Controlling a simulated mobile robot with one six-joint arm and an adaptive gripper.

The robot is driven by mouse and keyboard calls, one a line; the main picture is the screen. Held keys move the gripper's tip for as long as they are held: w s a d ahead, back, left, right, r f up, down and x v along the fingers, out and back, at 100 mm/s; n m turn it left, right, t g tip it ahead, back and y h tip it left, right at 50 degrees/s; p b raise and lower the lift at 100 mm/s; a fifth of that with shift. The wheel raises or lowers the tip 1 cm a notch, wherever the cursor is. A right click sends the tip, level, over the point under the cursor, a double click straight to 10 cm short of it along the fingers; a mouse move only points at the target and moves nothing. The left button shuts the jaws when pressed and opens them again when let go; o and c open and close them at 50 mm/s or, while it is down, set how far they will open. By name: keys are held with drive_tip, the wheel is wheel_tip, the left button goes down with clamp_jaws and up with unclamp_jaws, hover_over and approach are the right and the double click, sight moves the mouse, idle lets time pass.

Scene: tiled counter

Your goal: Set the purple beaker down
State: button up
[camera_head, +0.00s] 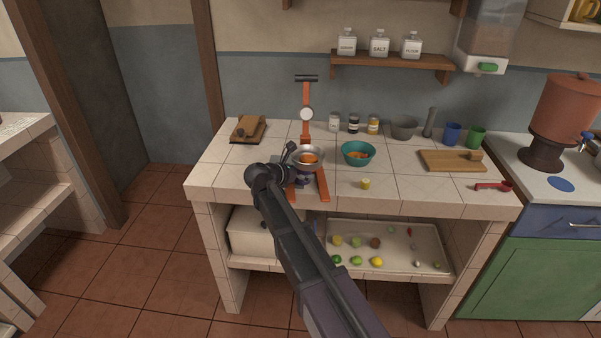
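My gripper (290,160) is over the front left of the tiled counter (225,170), at the left side of the orange stand. A small dark purple shape (302,182) shows just below and beside it, in front of the metal bowl. It may be the purple beaker, but it is mostly hidden by my gripper and too small to be sure. I cannot tell whether my fingers are closed on it or whether it touches the counter.
The orange stand (306,94) has a metal bowl (309,154) with orange pieces. Right of it are a teal bowl (358,159), a small yellow item (365,183) and a cutting board (450,162). Blue (452,133) and green (476,138) cups stand behind. Front-left tiles are clear.

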drive_tip(key=c, duration=0.7)
drive_tip(key=shift+r, duration=0.15)
drive_tip(key=shift+c, duration=0.3)
drive_tip(key=shift+r+p, duration=0.2)
drive_tip(key=shift+p, duration=0.2)
drive_tip(key=s+d, duration=0.3)
drive_tip(key=d, duration=0.1)
drive_tip(key=s+d, duration=0.4)
drive_tip(key=d, duration=0.1)
drive_tip(key=s+d, duration=0.4)
drive_tip(key=d, duration=0.1)
drive_tip(key=shift+s, duration=0.1)
drive_tip(key=shift+c, duration=0.3)
